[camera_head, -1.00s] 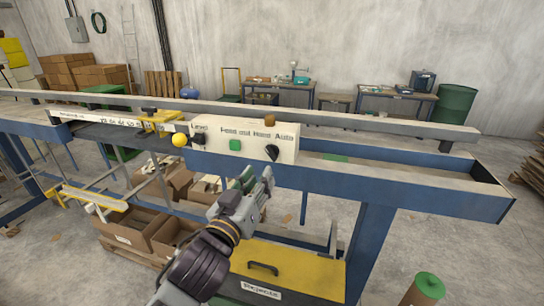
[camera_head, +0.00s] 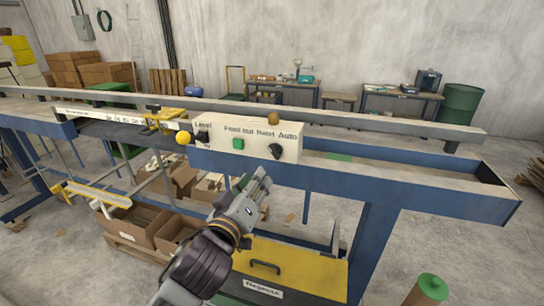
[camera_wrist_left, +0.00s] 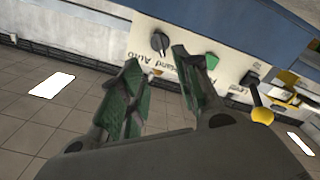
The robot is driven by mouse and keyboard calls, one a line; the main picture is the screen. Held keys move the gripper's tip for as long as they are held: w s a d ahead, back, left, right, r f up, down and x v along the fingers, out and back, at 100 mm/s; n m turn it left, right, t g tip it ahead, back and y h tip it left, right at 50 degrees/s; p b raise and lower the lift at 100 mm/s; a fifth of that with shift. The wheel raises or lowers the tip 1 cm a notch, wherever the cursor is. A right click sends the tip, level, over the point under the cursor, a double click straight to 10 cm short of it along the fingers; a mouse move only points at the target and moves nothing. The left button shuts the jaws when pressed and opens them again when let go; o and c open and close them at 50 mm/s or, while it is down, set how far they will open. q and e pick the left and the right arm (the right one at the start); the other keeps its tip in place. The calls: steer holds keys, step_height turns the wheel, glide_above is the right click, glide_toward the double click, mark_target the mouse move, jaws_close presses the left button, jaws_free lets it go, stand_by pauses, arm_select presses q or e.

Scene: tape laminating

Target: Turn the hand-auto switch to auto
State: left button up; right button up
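The hand-auto switch is a black rotary knob (camera_head: 275,151) on the right part of the pale control panel (camera_head: 208,155), below the words Hand and Auto. It also shows in the left wrist view as a black knob (camera_wrist_left: 160,42), with the lettering upside down. My left gripper (camera_head: 254,178) is below and slightly left of the knob, apart from it. In the left wrist view its green-padded fingers (camera_wrist_left: 156,62) are spread with nothing between them, and the knob lies beyond the gap. My right gripper is in neither view.
A green button (camera_head: 238,143) sits left of the knob, and a yellow ball-ended lever (camera_head: 182,138) farther left. A brown knob (camera_head: 273,118) stands on the panel's top. A grey rail (camera_head: 370,119) runs behind the panel. A yellow-topped reject box (camera_head: 300,272) is below.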

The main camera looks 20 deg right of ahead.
arm_select(q)
steer(key=shift+w+d, duration=0.1)
stand_by(0.3)
steer(key=p, duration=0.2)
glide_toward(273, 154)
steer(key=shift+x, duration=2.65)
steer(key=shift+p+x, duration=0.5)
steer(key=shift+x, duration=1.2)
steer(key=shift+d, duration=0.1)
jaws_close()
